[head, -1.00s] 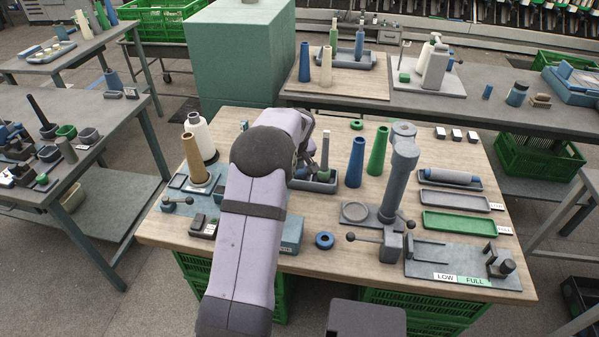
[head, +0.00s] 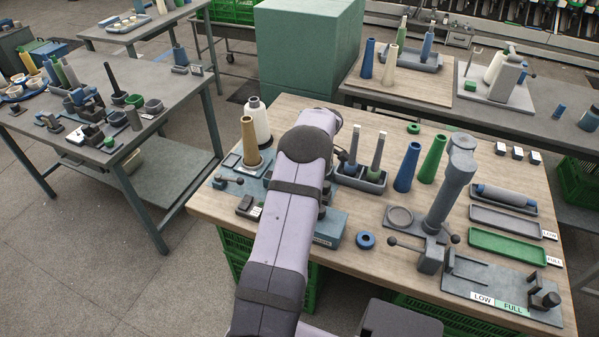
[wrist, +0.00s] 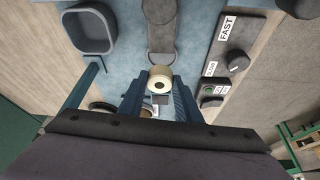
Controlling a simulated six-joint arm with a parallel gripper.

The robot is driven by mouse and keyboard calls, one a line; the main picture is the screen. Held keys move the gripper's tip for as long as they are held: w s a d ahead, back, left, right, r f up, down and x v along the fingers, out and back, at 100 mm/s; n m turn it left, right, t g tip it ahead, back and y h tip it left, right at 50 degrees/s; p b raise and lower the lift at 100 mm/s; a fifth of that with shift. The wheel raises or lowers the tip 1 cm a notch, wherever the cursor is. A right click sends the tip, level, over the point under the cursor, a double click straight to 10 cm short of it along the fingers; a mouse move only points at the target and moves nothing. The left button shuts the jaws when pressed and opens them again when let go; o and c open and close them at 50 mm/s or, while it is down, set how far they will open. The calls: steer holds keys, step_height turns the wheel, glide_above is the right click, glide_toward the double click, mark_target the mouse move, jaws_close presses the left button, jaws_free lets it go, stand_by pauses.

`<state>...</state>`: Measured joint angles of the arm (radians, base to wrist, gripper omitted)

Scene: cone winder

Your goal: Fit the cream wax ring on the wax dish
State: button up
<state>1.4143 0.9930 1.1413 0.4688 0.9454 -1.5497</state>
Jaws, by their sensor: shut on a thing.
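The cream wax ring (wrist: 160,73), with a dark hole in its end face, sits between the two blue fingertips of my gripper (wrist: 160,88) in the wrist view. My gripper is shut on it. A grey rounded-end piece (wrist: 162,35) on the blue base lies just beyond the ring in the picture. I cannot tell whether they touch. A grey square dish (wrist: 90,32) is at upper left, apart from the ring. I cannot tell which part is the wax dish. In the head view my arm hides my gripper and the ring.
In the head view a tan cone (head: 250,142) and a cream cone (head: 257,122) stand beside my arm. The knob box marked FAST (wrist: 233,60) is right of my gripper in the wrist view. A blue ring (head: 365,240) lies on the wooden bench top (head: 345,275).

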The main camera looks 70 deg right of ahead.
steer(key=shift+f+b, duration=0.6)
steer(key=shift+f, duration=1.1)
steer(key=shift+f+b, duration=0.1)
steer(key=shift+b, duration=0.45)
stand_by(0.3)
steer(key=shift+f+b, duration=0.75)
steer(key=shift+b, duration=0.4)
stand_by(1.3)
stand_by(0.4)
steer(key=o, duration=1.6)
steer(key=shift+c, duration=0.2)
steer(key=shift+r, duration=0.15)
steer(key=shift+r+p, duration=2.05)
steer(key=shift+r, duration=1.85)
